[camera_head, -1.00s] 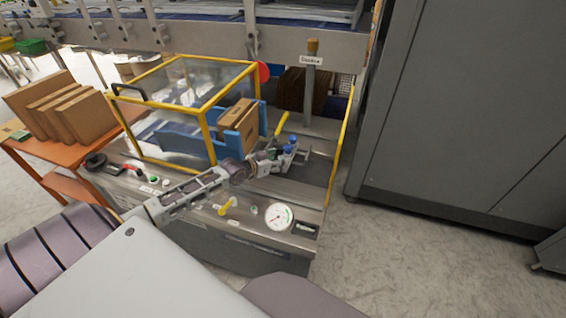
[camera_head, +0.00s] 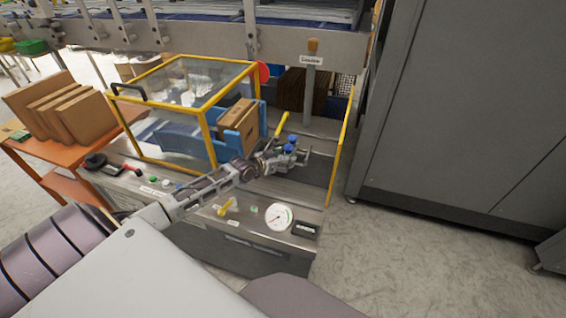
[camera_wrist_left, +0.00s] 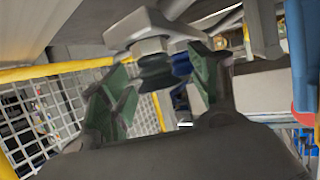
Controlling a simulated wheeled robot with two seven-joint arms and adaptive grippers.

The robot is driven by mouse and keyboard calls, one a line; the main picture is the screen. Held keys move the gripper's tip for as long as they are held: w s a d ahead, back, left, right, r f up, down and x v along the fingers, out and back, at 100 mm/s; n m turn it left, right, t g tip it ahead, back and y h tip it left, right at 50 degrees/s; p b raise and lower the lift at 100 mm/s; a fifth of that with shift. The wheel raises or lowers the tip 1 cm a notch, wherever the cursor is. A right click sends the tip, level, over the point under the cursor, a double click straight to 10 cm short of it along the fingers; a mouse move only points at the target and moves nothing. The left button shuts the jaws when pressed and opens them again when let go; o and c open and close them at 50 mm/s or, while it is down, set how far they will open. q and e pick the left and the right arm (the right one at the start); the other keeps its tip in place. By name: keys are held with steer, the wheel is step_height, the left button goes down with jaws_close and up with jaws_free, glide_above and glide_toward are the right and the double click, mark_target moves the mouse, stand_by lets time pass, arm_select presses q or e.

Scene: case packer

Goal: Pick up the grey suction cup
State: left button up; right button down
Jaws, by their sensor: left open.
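My left gripper (camera_head: 295,155) reaches over the metal deck of the machine, close beside some small blue-topped fittings (camera_head: 292,139). In the left wrist view my left gripper (camera_wrist_left: 158,92) is open, with a green-padded finger on each side. A dark grey ribbed piece (camera_wrist_left: 155,70), which looks like the suction cup, shows between the fingers under a light grey block (camera_wrist_left: 145,30). I cannot tell whether the fingers touch it. The cup is too small to make out in the head view. My right gripper is not in view.
A yellow-framed clear guard (camera_head: 183,82) stands left of the arm, with a cardboard box (camera_head: 238,122) in a blue holder beside it. A yellow rail (camera_head: 341,145) bounds the deck on the right. A gauge (camera_head: 279,217) and knobs are at the front edge.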

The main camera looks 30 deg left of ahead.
arm_select(q)
steer(key=c, duration=1)
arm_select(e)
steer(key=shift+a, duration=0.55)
arm_select(q)
steer(key=shift+r, duration=0.15)
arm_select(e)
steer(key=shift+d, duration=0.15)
arm_select(q)
steer(key=shift+r, duration=0.55)
step_height(320, 180, up, 7)
steer(key=shift+f+p, duration=0.1)
steer(key=shift+p, duration=0.3)
steer(key=shift+r, duration=0.9)
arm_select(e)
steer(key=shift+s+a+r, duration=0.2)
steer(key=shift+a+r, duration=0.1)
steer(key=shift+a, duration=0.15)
